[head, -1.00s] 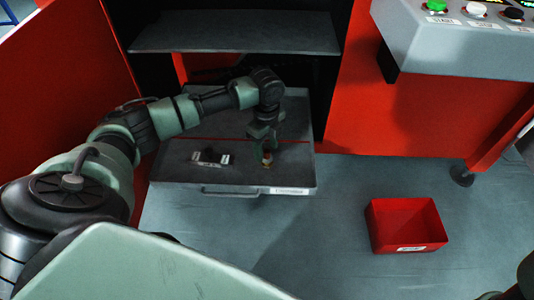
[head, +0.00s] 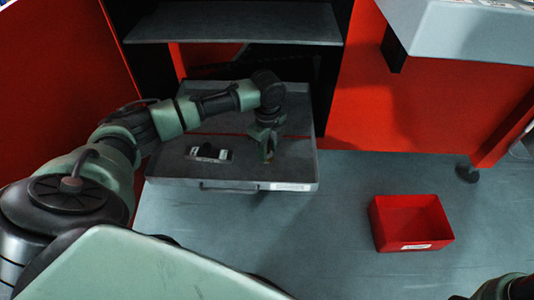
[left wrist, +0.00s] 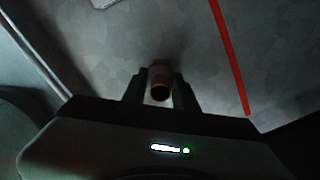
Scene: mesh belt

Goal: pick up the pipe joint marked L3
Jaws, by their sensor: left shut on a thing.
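A small brass-orange pipe joint (left wrist: 160,82) is between the two dark fingers of my left gripper (left wrist: 160,92) in the left wrist view. The fingers touch it on both sides and are shut on it. Its marking cannot be read. In the head view my left gripper (head: 267,152) points down into the grey tray (head: 236,179), right of its middle, and mostly hides the joint. I cannot tell whether the joint still touches the tray floor. My right gripper is not in view.
A black piece with white labels (head: 208,153) lies in the tray, left of my gripper. A grey shelf (head: 235,25) hangs above the tray's back. An empty red bin (head: 412,222) stands on the floor at right. A grey console (head: 465,32) overhangs at upper right.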

